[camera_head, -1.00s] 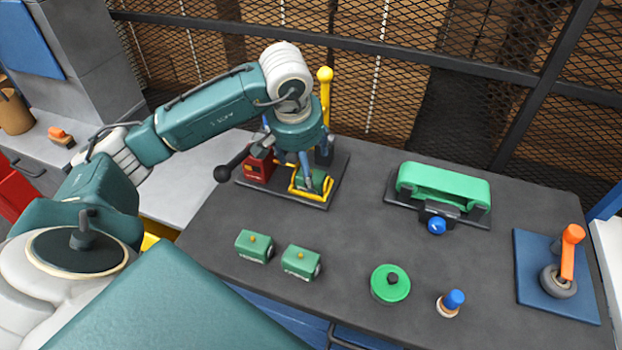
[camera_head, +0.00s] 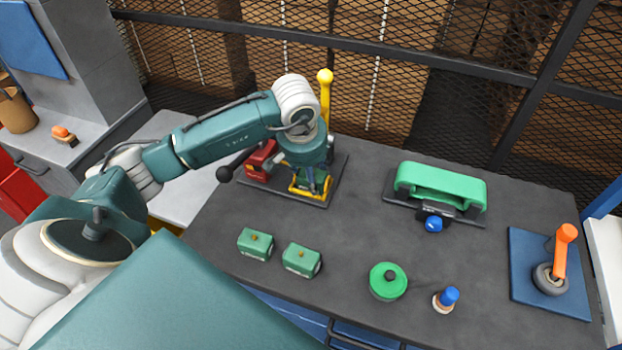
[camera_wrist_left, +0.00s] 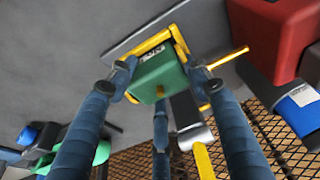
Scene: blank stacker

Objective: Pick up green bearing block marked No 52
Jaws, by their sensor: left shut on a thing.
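My left gripper (camera_head: 316,186) reaches down over the yellow-framed holder (camera_head: 298,192) of the stacker fixture at the back of the table. In the left wrist view its blue-grey fingers are closed around a green block (camera_wrist_left: 157,76) that sits within the yellow frame (camera_wrist_left: 182,42). Two more green bearing blocks, a left one (camera_head: 255,244) and a right one (camera_head: 302,260), stand on the table in front, apart from the gripper. Their numbers are too small to read. My right gripper is not in view.
The fixture has a red box (camera_head: 262,160) and a yellow-knobbed post (camera_head: 325,78). A green-topped clamp (camera_head: 440,186), a green disc (camera_head: 387,281), a blue-topped stamp (camera_head: 447,299) and an orange lever on a blue plate (camera_head: 521,262) stand to the right. Mesh fencing (camera_head: 400,75) runs behind.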

